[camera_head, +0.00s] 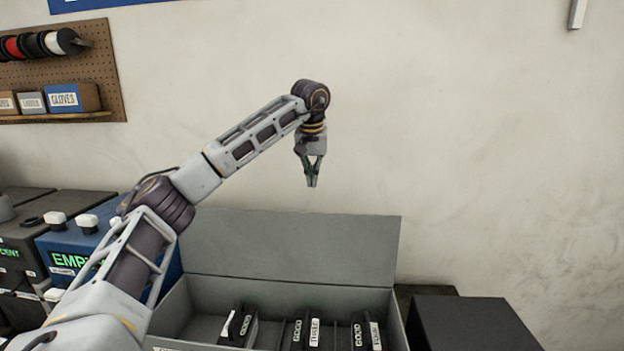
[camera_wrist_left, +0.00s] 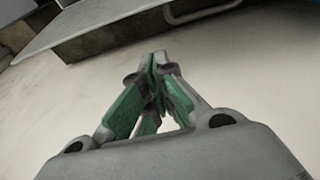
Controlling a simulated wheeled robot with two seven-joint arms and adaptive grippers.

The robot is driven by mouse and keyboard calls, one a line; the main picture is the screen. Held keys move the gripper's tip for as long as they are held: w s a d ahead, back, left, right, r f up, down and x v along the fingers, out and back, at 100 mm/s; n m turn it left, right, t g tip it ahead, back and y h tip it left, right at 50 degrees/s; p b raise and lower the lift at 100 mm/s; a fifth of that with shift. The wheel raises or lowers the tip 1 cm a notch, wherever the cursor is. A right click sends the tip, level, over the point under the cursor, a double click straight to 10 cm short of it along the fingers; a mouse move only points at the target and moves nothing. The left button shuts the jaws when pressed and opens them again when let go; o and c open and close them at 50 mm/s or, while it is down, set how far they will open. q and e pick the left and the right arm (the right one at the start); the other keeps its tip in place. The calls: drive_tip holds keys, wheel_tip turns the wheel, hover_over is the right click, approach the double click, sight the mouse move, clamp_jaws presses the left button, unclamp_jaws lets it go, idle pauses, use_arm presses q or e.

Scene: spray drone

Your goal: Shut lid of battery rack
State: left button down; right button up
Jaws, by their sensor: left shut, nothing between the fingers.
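The battery rack (camera_head: 397,318) is a grey open box at the bottom centre of the head view. Its grey lid (camera_head: 300,245) stands raised at the back edge, tilted up against the wall side. Several black batteries (camera_head: 309,330) with white labels stand inside. My left gripper (camera_head: 312,184) is shut and empty, pointing down above the raised lid and apart from it. In the left wrist view the green fingers (camera_wrist_left: 158,85) meet at their tips, with a grey panel edge (camera_wrist_left: 130,28) beyond them. My right gripper is not in view.
A blue box (camera_head: 62,248) with white caps and dark cases stand left of the rack, partly behind my left arm. A black box (camera_head: 472,325) stands close on the right. A pegboard shelf (camera_head: 95,75) hangs at upper left. The wall space right of my gripper is clear.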

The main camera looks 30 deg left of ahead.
use_arm(q)
wheel_tip(320, 180, down, 8)
drive_tip(key=s+p, duration=0.1)
drive_tip(key=shift+s+d, duration=0.3)
drive_tip(key=shift+d, duration=0.15)
idle(0.5)
idle(0.6)
